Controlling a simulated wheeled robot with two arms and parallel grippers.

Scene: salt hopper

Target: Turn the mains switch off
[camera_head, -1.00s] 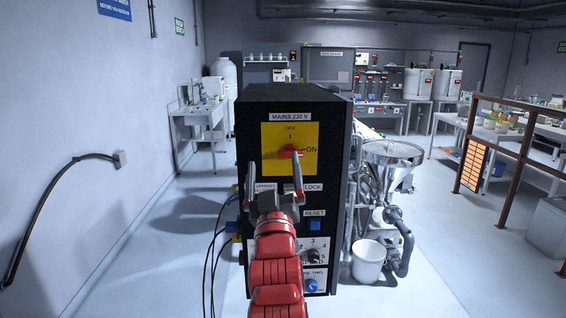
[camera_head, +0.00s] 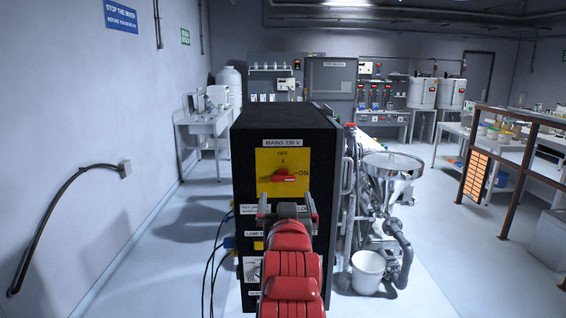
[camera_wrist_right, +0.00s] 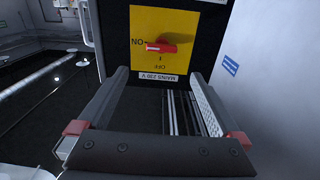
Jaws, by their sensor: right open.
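The mains switch is a red handle (camera_head: 284,176) on a yellow plate (camera_head: 267,161) under a "MAINS 230 V" label. The handle lies roughly horizontal, its end towards "ON" at the right; "OFF" is at the top. In the right wrist view the picture is upside down, and the red handle (camera_wrist_right: 161,47) points left to "ON" on the yellow plate (camera_wrist_right: 178,22). My right gripper (camera_head: 286,197) is open and empty, just below the handle in the head view. In the wrist view its fingers (camera_wrist_right: 160,73) are spread, with the handle beyond the tips, apparently untouched. My left gripper is out of view.
The black cabinet (camera_head: 284,118) carries the switch; my arm hides part of its lower controls. A steel hopper (camera_head: 392,165) and a white bucket (camera_head: 367,272) stand to its right. Dark cables (camera_head: 212,265) hang at its left. The floor to the left is mostly clear.

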